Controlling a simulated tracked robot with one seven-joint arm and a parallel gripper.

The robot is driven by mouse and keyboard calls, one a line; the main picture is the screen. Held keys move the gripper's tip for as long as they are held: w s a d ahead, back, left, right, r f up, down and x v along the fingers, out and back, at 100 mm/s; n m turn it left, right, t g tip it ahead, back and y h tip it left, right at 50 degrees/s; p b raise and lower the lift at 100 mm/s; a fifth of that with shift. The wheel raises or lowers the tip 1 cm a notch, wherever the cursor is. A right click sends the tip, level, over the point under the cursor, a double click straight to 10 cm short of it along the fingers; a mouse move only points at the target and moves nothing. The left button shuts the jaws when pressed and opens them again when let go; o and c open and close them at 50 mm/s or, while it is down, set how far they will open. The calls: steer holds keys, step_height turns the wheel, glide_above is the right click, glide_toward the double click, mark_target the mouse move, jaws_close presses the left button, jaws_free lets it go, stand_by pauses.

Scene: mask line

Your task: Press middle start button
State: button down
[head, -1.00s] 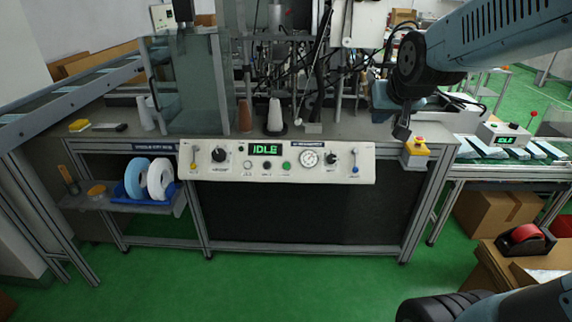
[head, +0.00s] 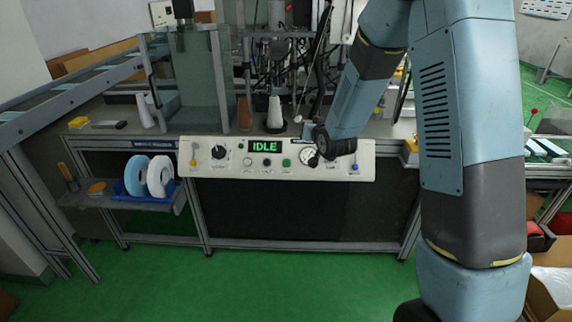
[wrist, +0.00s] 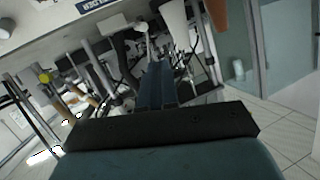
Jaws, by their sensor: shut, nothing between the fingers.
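The white control panel (head: 225,172) runs along the front of the middle bench in the head view. Its green display (head: 265,147) reads IDLE. Below the display are a white button (head: 248,162), a black button (head: 267,162) and a green button (head: 286,162). My gripper's fingers (wrist: 156,70) are together and empty in the wrist view. The buttons cannot be made out there.
A glass guard (head: 190,85) stands left of the panel on the bench. A brown cone (head: 244,113) and a white cone (head: 275,112) stand behind the panel. Green floor in front is clear.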

mark_target(288, 164)
steer(key=a+f+t+y, duration=0.1)
steer(key=a+f, duration=0.2)
steer(key=f, duration=0.3)
steer(key=a+f+t+y, duration=0.1)
steer(key=a+f, duration=0.3)
steer(key=f, duration=0.3)
steer(key=shift+f+t+y, duration=0.2)
steer(key=shift+t+y, duration=0.1)
steer(key=shift+y, duration=0.1)
steer(key=shift+w, duration=0.1)
steer(key=shift+w+d+f, duration=0.1)
steer(key=shift+w+f, duration=1.3)
steer(key=shift+w, duration=0.3)
steer(key=shift+w+d+f, duration=0.1)
steer(key=shift+w+f, duration=1.3)
steer(key=shift+w, duration=0.25)
steer(key=shift+w+f, duration=0.45)
steer(key=shift+w, duration=0.15)
steer(key=shift+s, duration=0.1)
steer(key=shift+s+r, duration=0.5)
steer(key=shift+r, duration=0.05)
stand_by(0.3)
